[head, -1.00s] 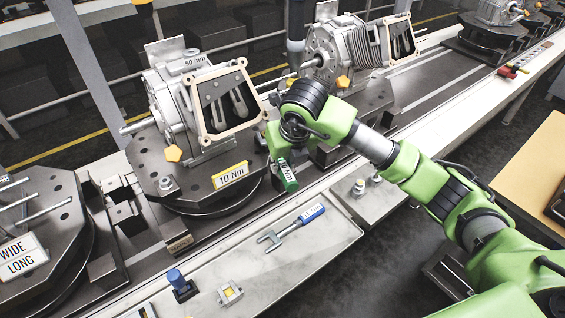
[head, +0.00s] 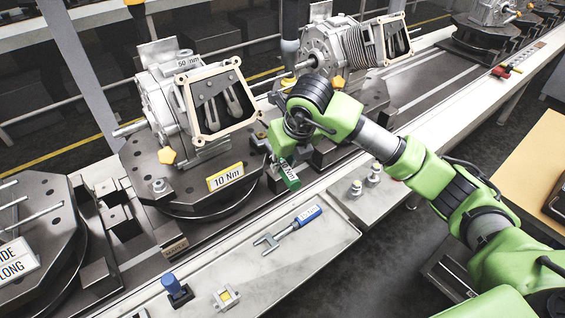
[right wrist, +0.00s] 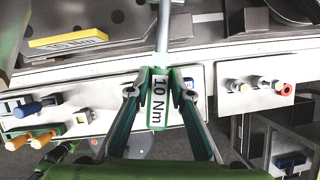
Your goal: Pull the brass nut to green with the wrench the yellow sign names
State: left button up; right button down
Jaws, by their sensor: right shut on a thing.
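My right gripper (head: 281,157) is shut on a green-handled wrench (head: 289,177) labelled 10 Nm, in front of the near gearbox fixture. In the right wrist view the green handle (right wrist: 158,103) sits between both fingers, its metal shaft pointing up the picture. A yellow sign (head: 225,177) reading 10 Nm stands on the front of the dark round fixture. A golden-yellow hexagonal piece (head: 167,156), perhaps the brass nut, is at the gearbox's lower left. The wrench's head is hidden in the head view. My left gripper is not in view.
A blue-handled wrench (head: 288,228) lies on the pale ledge (head: 255,275). A blue-topped part (head: 175,289) and a small block (head: 226,298) are at its left. A second gearbox (head: 345,50) stands behind my right arm. A fixture with a white sign (head: 16,262) is at left.

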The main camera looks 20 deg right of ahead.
jog(key=shift+r, duration=0.45)
jog(key=shift+r+p, duration=0.35)
jog(key=shift+r, duration=0.15)
jog(key=shift+r+p, duration=0.75)
jog(key=shift+r, duration=1)
jog(key=c, duration=2.5)
grip_release()
jog(key=shift+c, duration=0.2)
grip_shut()
